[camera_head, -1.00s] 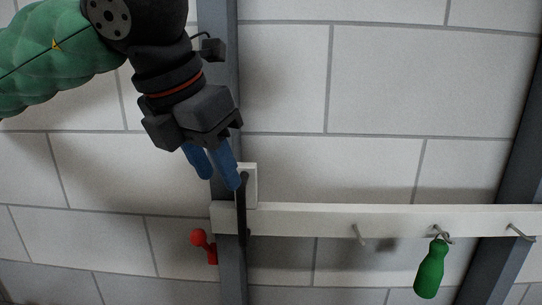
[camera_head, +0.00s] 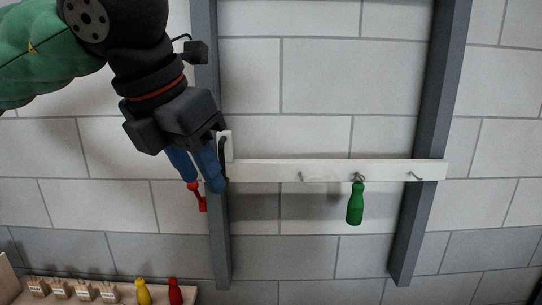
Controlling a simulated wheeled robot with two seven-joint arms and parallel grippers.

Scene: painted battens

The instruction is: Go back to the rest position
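My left gripper (camera_head: 203,184) is in front of the left end of the white batten. A black curved handle-like thing (camera_head: 223,152) shows just right of the fingers, by a short white upright piece. A red thing (camera_head: 201,199) shows below and partly behind the fingers, near the left post. My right gripper is not in view.
The white batten (camera_head: 275,171) with hooks spans two grey posts (camera_head: 425,105). A green bottle-shaped thing (camera_head: 355,205) hangs from its middle hook. At bottom left, a wooden shelf (camera_head: 200,296) bears labelled blocks, a yellow thing (camera_head: 143,291) and a red thing (camera_head: 175,290).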

